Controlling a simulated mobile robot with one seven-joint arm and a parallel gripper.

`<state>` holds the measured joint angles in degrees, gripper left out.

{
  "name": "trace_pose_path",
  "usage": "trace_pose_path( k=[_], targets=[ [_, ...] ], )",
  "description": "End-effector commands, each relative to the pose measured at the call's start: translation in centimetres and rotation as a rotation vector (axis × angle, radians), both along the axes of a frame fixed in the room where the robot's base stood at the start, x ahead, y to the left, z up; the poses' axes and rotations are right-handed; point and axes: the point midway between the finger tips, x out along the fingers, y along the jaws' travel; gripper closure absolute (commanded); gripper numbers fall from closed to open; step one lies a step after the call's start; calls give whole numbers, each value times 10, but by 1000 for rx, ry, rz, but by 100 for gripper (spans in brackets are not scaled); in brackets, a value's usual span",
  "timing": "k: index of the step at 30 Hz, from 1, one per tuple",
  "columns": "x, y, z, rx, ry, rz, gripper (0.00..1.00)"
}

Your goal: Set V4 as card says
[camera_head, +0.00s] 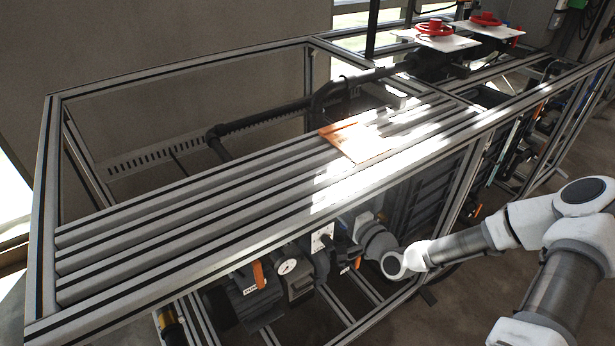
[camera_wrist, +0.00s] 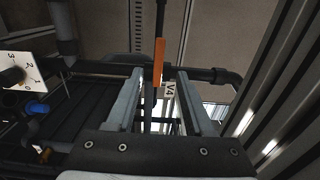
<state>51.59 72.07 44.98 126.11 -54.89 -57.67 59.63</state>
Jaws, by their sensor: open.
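In the wrist view, the V4 valve's orange lever (camera_wrist: 158,62) stands upright in the picture, between the two grey fingers of my gripper (camera_wrist: 158,76). The fingers are apart, with a gap on both sides of the lever. The white V4 label (camera_wrist: 170,90) is just right of the lever. In the head view my gripper is hidden, and I cannot tell which small orange handle is V4. An orange-brown sheet (camera_head: 357,140) lies on the frame's top bars; I cannot tell whether it is the card, and no writing is readable.
Frame bars (camera_head: 270,215) run above the pipework. A numbered white dial plate (camera_wrist: 22,76) with a black knob is left of my gripper. A dark pipe (camera_wrist: 205,76) crosses behind the fingers. A gauge (camera_head: 287,267) and another orange handle (camera_head: 258,275) sit lower left.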

Motion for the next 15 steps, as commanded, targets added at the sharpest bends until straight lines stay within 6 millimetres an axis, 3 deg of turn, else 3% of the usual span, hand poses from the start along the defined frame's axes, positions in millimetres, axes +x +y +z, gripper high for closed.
trace_pose_path(
  k=[15],
  targets=[
    [57, 40, -1, -5, 0, 3, 48]
  ],
)
